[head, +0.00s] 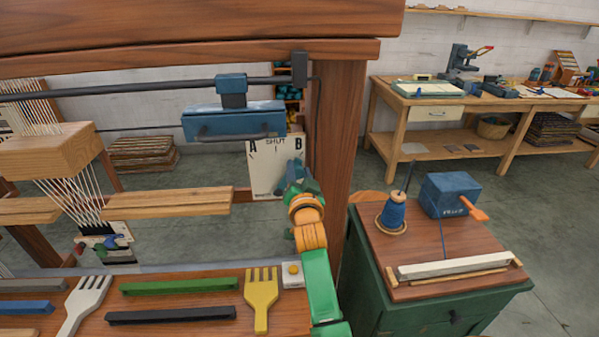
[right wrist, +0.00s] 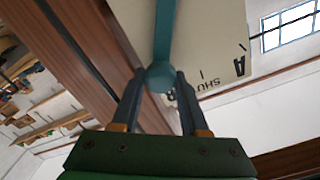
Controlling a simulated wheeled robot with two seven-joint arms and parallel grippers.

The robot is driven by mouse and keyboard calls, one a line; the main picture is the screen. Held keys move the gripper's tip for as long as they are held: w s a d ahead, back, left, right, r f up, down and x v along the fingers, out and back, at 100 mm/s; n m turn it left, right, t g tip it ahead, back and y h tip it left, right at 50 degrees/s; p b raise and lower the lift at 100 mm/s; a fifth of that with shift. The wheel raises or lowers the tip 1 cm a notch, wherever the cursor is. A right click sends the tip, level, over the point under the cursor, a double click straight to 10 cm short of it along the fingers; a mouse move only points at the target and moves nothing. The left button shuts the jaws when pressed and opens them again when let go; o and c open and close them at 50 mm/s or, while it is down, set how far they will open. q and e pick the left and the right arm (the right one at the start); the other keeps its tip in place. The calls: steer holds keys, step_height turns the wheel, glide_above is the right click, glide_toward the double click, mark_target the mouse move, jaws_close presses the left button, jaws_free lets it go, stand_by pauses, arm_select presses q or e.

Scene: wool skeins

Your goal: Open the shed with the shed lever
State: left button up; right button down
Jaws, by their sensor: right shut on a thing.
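The shed lever (right wrist: 165,38) is a teal bar with a round knob (right wrist: 160,75) at its end. It stands in front of a cream plate (head: 264,157) marked A, SHUT and B, which also shows upside down in the right wrist view (right wrist: 215,30). My right gripper (head: 296,180) is at the plate's lower right, with its fingers (right wrist: 158,92) shut on the knob. The knob is beside the partly covered B mark. In the head view, my gripper hides most of the lever. Pale warp threads (head: 76,196) run through a wooden block at the left. My left gripper is not in view.
A thick wooden loom post (head: 340,130) stands just right of my right gripper. A yellow comb (head: 261,297), a green bar (head: 178,286) and a black bar lie on the front board. A green cabinet (head: 385,285) with a blue box (head: 450,194) stands at the right.

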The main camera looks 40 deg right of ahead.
steer(key=c, duration=0.6)
jaws_free()
steer(key=shift+o, duration=0.8)
steer(key=shift+w+f, duration=0.2)
steer(key=shift+w, duration=0.2)
steer(key=b+v, duration=0.1)
steer(key=v, duration=0.5)
steer(key=shift+f, duration=0.1)
steer(key=shift+s+a, duration=0.2)
steer(key=shift+s, duration=0.3)
